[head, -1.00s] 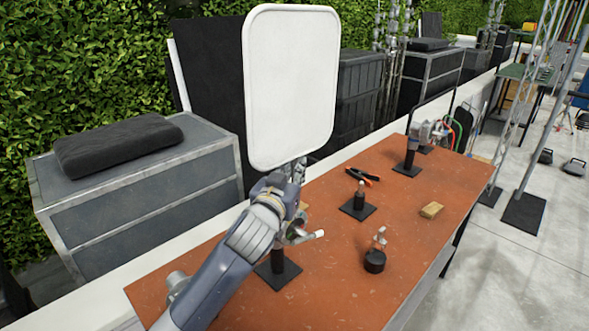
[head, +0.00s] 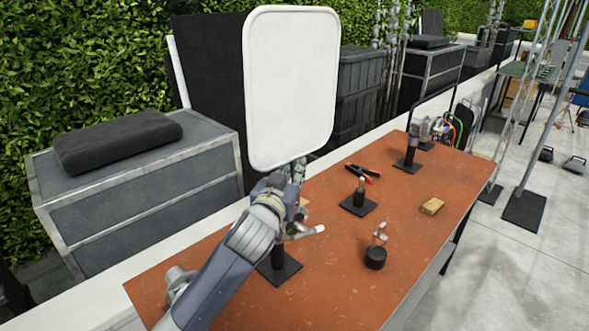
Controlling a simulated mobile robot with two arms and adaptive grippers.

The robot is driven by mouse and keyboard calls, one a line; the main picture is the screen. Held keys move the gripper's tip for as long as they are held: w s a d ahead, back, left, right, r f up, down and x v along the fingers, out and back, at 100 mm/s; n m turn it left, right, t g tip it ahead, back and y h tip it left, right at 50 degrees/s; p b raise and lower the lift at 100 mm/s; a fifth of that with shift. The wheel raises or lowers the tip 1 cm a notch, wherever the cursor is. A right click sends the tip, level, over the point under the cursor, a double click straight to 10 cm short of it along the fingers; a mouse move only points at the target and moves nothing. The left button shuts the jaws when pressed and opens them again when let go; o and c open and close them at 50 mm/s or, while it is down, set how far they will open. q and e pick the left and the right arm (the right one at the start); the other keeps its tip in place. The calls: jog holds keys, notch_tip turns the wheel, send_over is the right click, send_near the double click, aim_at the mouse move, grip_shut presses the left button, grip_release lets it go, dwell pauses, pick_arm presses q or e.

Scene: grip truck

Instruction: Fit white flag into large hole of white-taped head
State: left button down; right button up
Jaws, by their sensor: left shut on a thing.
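The white flag (head: 291,85) is a large, upright, rounded white panel, leaning slightly. My left gripper (head: 296,172) is shut on it at its lower end, above the table. The fingertips and the flag's pin are mostly hidden by my wrist. Just below and beside the gripper, a metal grip head with a pale handle (head: 318,229) stands on a post with a black square base (head: 278,268). My arm covers most of this head. Its tape and holes cannot be made out, nor whether the pin touches it. My right gripper is not in view.
On the orange table (head: 340,285) are a small post on a black base (head: 359,199), pliers (head: 363,173), a wooden block (head: 432,206) and a round black piece with a metal fitting (head: 375,257). Another stand with a grip head (head: 420,130) is at the far end.

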pick_arm(q)
notch_tip(320, 180, down, 2)
jog(key=shift+f+b, duration=0.2)
jog(key=shift+b, duration=0.5)
jog(key=shift+f, duration=0.4)
dwell(0.4)
jog(key=c, duration=1.6)
grip_release()
jog(key=shift+o, duration=0.2)
jog(key=v, duration=1.2)
